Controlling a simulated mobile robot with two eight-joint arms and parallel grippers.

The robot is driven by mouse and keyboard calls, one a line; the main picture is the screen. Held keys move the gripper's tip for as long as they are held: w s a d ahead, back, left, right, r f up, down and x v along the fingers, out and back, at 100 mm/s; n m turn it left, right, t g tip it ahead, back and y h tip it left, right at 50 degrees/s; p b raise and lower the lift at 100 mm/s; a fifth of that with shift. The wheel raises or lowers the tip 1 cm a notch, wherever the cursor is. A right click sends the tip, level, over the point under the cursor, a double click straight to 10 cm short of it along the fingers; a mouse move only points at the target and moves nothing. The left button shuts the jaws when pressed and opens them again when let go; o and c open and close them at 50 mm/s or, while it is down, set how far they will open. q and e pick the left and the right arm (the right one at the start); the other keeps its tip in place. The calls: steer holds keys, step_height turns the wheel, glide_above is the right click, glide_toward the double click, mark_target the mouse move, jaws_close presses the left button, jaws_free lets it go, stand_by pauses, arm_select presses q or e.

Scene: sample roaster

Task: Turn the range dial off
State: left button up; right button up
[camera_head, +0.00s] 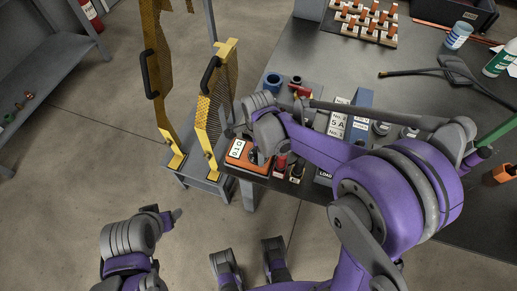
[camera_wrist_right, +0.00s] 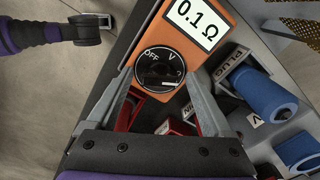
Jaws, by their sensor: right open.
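The range dial (camera_wrist_right: 153,82) is a round black knob on the orange meter (camera_wrist_right: 217,27), with OFF and V printed above it in the right wrist view. A pale mark shows on its lower right part. The meter also shows in the head view (camera_head: 235,161), at the bench's near left corner, with its dial mostly hidden by my arm. My right gripper (camera_wrist_right: 160,80) is open, its fingertips on either side of the dial; I cannot tell if they touch it. My left gripper (camera_head: 170,217) is off the bench at lower left; its jaws are unclear.
Blue sockets (camera_wrist_right: 265,95) and red and black parts (camera_wrist_right: 150,115) stand close to the meter. Yellow mesh guards (camera_head: 213,105) with black handles rise left of the bench. A wand-like black tool (camera_head: 455,72) lies at right. Open floor (camera_head: 75,165) is at left.

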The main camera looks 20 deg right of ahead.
steer(key=shift+c, duration=0.2)
jaws_close()
stand_by(0.3)
steer(key=n, duration=0.5)
steer(key=n+b, duration=0.1)
steer(key=n, duration=0.5)
steer(key=shift+n, duration=0.4)
steer(key=n, duration=1.1)
steer(key=shift+n, duration=0.4)
